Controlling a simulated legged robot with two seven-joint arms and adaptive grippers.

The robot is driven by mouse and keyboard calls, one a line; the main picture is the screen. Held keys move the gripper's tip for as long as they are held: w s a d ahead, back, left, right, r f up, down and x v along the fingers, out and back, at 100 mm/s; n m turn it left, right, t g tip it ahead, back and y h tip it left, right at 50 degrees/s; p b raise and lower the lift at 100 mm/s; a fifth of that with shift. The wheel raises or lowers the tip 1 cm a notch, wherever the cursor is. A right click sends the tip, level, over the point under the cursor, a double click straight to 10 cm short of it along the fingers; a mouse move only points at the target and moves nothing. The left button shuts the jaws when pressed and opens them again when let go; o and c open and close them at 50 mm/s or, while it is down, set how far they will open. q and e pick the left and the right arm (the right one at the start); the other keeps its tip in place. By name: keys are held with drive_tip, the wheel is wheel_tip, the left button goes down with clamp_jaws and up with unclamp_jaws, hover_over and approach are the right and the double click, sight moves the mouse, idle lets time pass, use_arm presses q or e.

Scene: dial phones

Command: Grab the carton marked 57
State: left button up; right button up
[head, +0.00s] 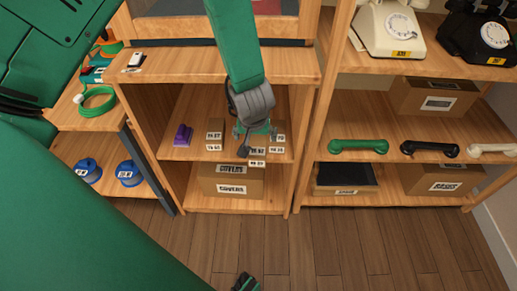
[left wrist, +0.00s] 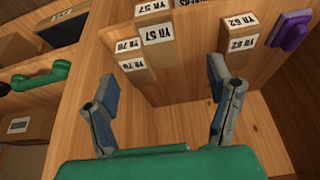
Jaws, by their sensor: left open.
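The carton marked 57 (left wrist: 158,50) is a small brown box with a white label, standing among other small cartons on the middle shelf. In the left wrist view it lies beyond the gap between my fingers. My left gripper (left wrist: 163,82) is open and empty, its fingers pointing at the cartons. In the head view this gripper (head: 257,138) covers part of the group. Neighbouring cartons are marked 70 (left wrist: 132,68) and 62 (left wrist: 240,44). Another carton (left wrist: 151,8) is cut by the top edge. What seems to be my right gripper (head: 245,283) shows only partly.
A purple object (head: 182,135) stands left of the cartons. The right shelf holds handsets, including a green one (head: 358,147), and dial phones (head: 390,28) above. Shelf uprights flank my left gripper.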

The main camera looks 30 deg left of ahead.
sight(258, 150)
use_arm(q)
drive_tip(key=b+x, duration=0.3)
drive_tip(key=x, duration=0.5)
drive_tip(key=shift+f, duration=0.3)
drive_tip(key=b+x, duration=0.3)
drive_tip(key=x, duration=0.2)
drive_tip(key=shift+d+f+b, duration=0.15)
drive_tip(key=shift+f+b, duration=0.05)
drive_tip(key=shift+b, duration=0.1)
drive_tip(key=shift+r, duration=0.1)
drive_tip(key=c, duration=1.6)
drive_tip(key=shift+o, duration=0.2)
drive_tip(key=shift+r, duration=0.1)
